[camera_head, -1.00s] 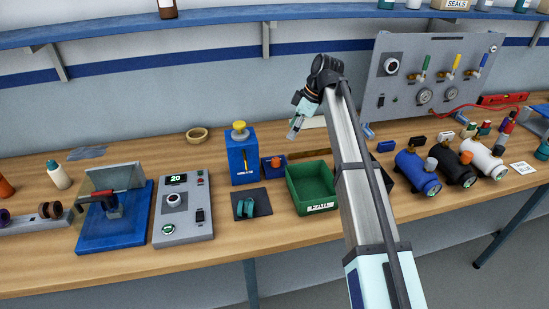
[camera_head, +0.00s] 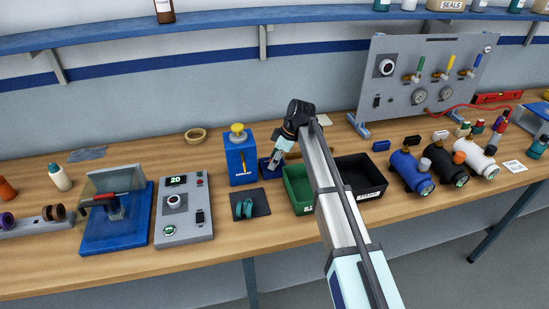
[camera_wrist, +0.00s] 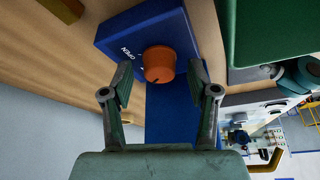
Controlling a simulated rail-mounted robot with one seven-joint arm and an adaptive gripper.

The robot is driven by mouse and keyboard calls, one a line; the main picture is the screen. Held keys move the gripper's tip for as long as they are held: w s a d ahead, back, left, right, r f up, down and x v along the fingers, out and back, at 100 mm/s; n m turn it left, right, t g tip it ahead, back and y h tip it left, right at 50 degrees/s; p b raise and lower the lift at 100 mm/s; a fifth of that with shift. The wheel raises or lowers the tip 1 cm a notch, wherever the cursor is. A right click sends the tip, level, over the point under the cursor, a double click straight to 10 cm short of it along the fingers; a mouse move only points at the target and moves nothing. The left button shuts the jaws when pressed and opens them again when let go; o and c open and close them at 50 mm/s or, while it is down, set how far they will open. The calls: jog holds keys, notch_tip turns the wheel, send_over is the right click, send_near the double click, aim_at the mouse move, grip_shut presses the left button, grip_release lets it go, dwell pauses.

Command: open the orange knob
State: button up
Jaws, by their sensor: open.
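The orange knob (camera_wrist: 159,65) shows in the wrist view, on the face of a small blue block (camera_wrist: 122,37) with the word OPEN in white beside it. A dark mark shows on the knob's lower edge. My gripper (camera_wrist: 161,80) is open, with one finger on each side of the knob in the picture. Gaps show between the knob and both fingers, and I cannot tell how far the tips are from the block. In the head view my gripper (camera_head: 276,158) is over the small blue block (camera_head: 264,167) and hides the knob.
A tall blue box with a yellow knob (camera_head: 237,128) stands just left of my gripper. A green bin (camera_head: 291,178) and a black bin (camera_head: 375,163) are to the right. A dark mat (camera_head: 250,213) with teal rings lies in front.

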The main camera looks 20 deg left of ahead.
grip_shut()
jog(key=shift+f+m, duration=0.1)
jog(key=shift+m, duration=0.2)
jog(key=shift+s+m+t+b, duration=0.15)
jog(key=shift+m+t+b, duration=0.25)
jog(key=shift+m+b, duration=0.4)
jog(key=m+t, duration=0.1)
jog(key=m, duration=0.1)
jog(key=m+b, duration=0.1)
jog(key=m, duration=0.1)
jog(key=shift+s+m+t+h, duration=0.1)
jog(key=shift+m+t+h, duration=0.2)
jog(key=shift+m+t, duration=0.1)
jog(key=m+t, duration=0.1)
jog(key=m, duration=0.2)
jog(key=shift+h, duration=0.3)
jog(key=shift+a+m+t+h+b, duration=0.1)
jog(key=shift+m+t+h+b, duration=0.35)
jog(key=shift+m, duration=1.55)
